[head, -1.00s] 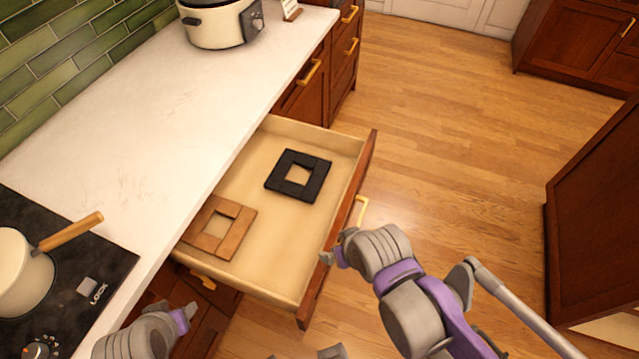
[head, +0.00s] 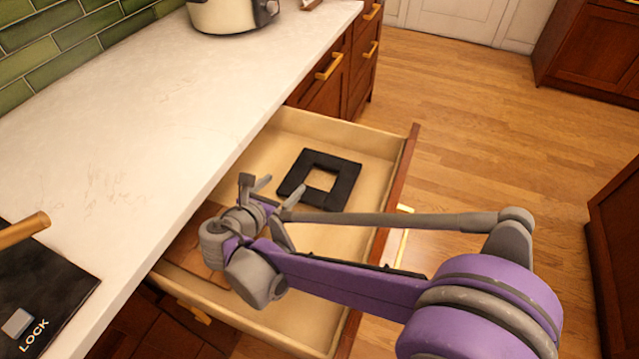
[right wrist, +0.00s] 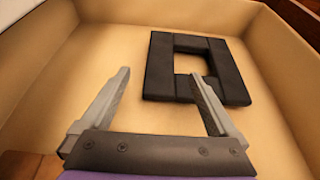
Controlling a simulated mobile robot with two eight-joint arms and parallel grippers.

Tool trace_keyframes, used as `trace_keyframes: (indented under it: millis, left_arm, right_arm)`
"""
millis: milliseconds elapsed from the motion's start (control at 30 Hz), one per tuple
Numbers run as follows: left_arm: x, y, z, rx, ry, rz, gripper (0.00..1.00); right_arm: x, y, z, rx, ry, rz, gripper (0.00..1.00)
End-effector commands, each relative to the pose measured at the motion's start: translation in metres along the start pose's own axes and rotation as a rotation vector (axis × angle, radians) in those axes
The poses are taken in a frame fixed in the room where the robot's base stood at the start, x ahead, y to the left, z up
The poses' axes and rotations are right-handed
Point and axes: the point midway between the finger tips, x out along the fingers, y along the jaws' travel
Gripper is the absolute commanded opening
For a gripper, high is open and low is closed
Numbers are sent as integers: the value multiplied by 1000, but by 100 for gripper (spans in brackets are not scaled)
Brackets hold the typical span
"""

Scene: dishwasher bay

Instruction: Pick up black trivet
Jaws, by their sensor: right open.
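The black trivet (head: 341,194) is a square frame with a square hole. It lies flat in the open drawer (head: 385,145), toward the drawer's far end. My right gripper (head: 280,192) is over the drawer, just left of the trivet in the head view, open and empty. In the right wrist view the black trivet (right wrist: 160,75) lies ahead of the spread fingers (right wrist: 163,92), mostly beyond the right finger, and no grip on it shows. A brown wooden trivet (head: 200,255) lies at the drawer's near end, partly hidden by my right arm. My left gripper is not in view.
The white countertop (head: 130,140) borders the drawer on the left. A cream slow cooker (head: 225,14) stands at its far end, and a stove with a wooden pan handle (head: 22,230) is at the left. Drawer walls surround the trivets. Wooden floor lies open at the right.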

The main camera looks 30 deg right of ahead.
Motion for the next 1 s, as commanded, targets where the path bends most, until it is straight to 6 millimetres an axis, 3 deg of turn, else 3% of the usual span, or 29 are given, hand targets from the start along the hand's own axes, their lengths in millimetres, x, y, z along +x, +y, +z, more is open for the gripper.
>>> trace_keyframes:
  millis: [100, 367, 633, 967, 1000]
  left_arm:
    - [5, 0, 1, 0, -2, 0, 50]
    - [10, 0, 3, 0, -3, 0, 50]
    - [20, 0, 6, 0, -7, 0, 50]
    - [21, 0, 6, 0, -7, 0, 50]
    - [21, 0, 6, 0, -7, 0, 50]
  right_arm:
    - [22, -1, 0, 2, 0, -4, 95]
    - [43, -2, 0, 4, 2, -3, 95]
    - [84, -2, 0, 5, 3, -4, 95]
    - [91, -2, 1, 5, 3, -1, 95]
    - [91, -2, 1, 5, 3, -1, 91]
